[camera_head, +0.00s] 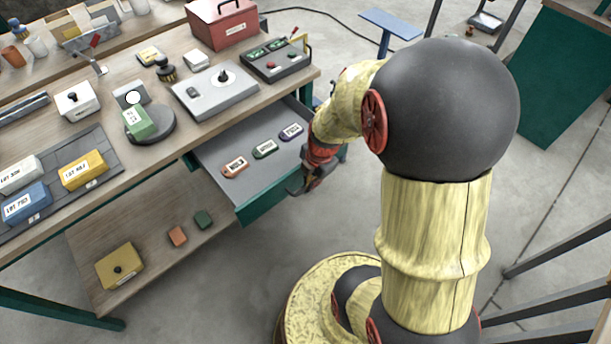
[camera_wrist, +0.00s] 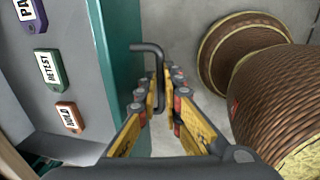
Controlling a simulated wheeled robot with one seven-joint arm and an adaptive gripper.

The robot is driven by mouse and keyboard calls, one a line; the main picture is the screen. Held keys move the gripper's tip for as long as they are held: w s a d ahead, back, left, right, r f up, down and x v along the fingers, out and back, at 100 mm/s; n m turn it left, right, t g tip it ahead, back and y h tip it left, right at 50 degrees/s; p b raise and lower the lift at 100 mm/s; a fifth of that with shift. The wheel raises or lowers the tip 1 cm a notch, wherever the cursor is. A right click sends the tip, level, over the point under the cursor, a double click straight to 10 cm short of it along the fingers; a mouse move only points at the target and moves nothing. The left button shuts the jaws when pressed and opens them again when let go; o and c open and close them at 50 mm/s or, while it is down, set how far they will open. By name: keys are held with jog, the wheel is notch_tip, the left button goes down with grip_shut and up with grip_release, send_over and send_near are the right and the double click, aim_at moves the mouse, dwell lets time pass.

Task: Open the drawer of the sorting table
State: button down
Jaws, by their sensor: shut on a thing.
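The sorting table (camera_head: 142,72) has a wooden top and stands at the left in the head view. Its drawer (camera_head: 213,152) is pulled out, with a grey inside and a green front that also shows in the wrist view (camera_wrist: 124,60). Tags marked HOLD (camera_wrist: 70,117), RETEST (camera_wrist: 49,69) and PA..., partly cut off (camera_wrist: 30,14), lie in it. My gripper (camera_head: 300,188) is at the drawer front. In the wrist view its yellow fingers (camera_wrist: 165,88) are shut on the dark bent handle (camera_wrist: 157,52), which stands out from the green front.
The tabletop holds a red toolbox (camera_head: 221,22), a grey scale-like device (camera_head: 215,93) and several coloured boxes. A lower shelf (camera_head: 150,222) carries a yellow box (camera_head: 120,266). A blue stool (camera_head: 390,24) stands behind. Floor in front of the drawer is clear.

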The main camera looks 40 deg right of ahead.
jog(key=shift+s, duration=0.15)
jog(key=c, duration=2.2)
grip_release()
notch_tip(320, 180, up, 12)
jog(key=s, duration=0.2)
jog(key=shift+f, duration=0.15)
